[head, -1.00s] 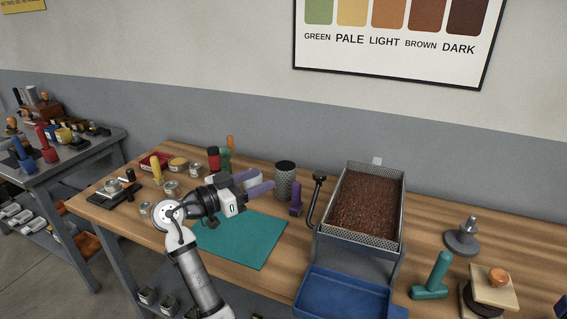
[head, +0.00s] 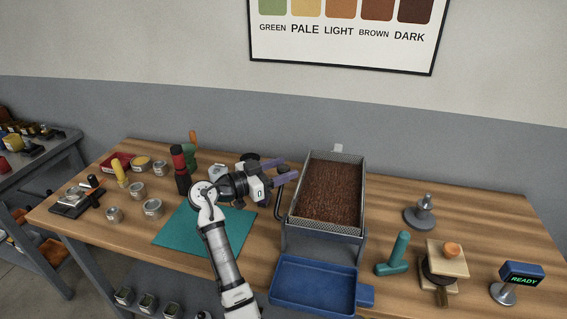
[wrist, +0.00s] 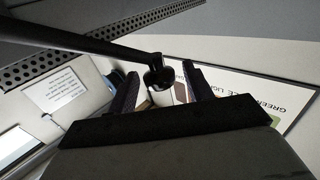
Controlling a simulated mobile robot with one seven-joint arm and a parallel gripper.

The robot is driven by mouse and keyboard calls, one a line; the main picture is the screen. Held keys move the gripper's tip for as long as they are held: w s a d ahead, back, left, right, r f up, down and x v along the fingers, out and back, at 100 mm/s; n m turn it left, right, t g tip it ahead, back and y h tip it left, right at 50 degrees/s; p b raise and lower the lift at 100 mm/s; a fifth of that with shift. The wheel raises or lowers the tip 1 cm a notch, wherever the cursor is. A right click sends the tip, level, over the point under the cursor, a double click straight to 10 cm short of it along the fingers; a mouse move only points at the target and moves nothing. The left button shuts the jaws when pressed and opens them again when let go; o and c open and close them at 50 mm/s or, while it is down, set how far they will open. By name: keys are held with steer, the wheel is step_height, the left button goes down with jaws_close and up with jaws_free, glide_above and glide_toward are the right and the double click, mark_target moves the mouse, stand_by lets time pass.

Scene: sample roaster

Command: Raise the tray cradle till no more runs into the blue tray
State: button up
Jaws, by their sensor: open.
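The tray cradle (head: 290,217) is a perforated metal tray full of brown beans (head: 332,188), on a grey stand. It looks about level, its near end above the blue tray (head: 284,299). No beans show in the blue tray, and none are seen falling. A dark bent handle (head: 280,206) is on the cradle's left side. My gripper (head: 291,170) is open by this handle, its purple fingers pointing right. In the wrist view, the handle's black rod (wrist: 85,38) ends in a knob (wrist: 155,61) between the spread fingertips (wrist: 160,72). Contact cannot be told.
A teal mat (head: 180,232) lies under my arm. A red-topped dark cylinder (head: 181,170) and several tins stand left. Right of the cradle are a teal-handled tool (head: 396,255), a metal tamper (head: 423,213), a wooden-topped grinder (head: 446,262) and a READY display (head: 522,274).

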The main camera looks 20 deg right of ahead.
steer(key=shift+d, duration=0.45)
steer(key=shift+c, duration=0.2)
jaws_close()
